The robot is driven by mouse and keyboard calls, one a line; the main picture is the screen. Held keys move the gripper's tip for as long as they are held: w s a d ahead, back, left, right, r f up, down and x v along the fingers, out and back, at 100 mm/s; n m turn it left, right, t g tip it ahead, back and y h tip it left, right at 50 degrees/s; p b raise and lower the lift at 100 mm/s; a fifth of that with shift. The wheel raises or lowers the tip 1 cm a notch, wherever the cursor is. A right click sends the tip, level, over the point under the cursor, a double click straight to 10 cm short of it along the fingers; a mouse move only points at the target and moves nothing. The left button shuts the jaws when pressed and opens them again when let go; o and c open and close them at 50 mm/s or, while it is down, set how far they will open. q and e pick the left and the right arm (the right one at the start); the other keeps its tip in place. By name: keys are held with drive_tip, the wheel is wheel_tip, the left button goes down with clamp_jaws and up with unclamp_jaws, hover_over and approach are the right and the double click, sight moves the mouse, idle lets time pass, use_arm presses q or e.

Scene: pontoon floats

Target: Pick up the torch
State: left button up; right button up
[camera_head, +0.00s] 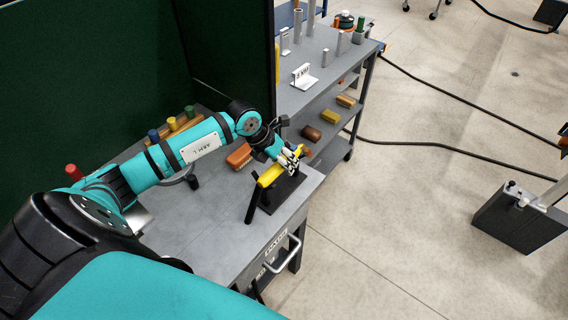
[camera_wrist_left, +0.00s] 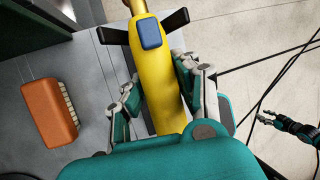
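The torch (camera_head: 271,173) is a yellow tube on a black stand (camera_head: 284,191) near the front right corner of the grey workbench. In the left wrist view the torch (camera_wrist_left: 161,78) has a blue button and a brass-coloured end. My right gripper (camera_wrist_left: 274,118) shows small at the right of the wrist view, far from the torch.
An orange brush (camera_wrist_left: 49,114) lies on the bench left of the torch. A dark green panel (camera_head: 130,60) stands behind my left arm. A grey shelf cart (camera_head: 318,85) with several posts and blocks stands beyond. The floor at right has cables and a grey box (camera_head: 520,217).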

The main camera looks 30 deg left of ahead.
use_arm(q)
clamp_jaws()
drive_tip(key=shift+w+r, duration=0.15)
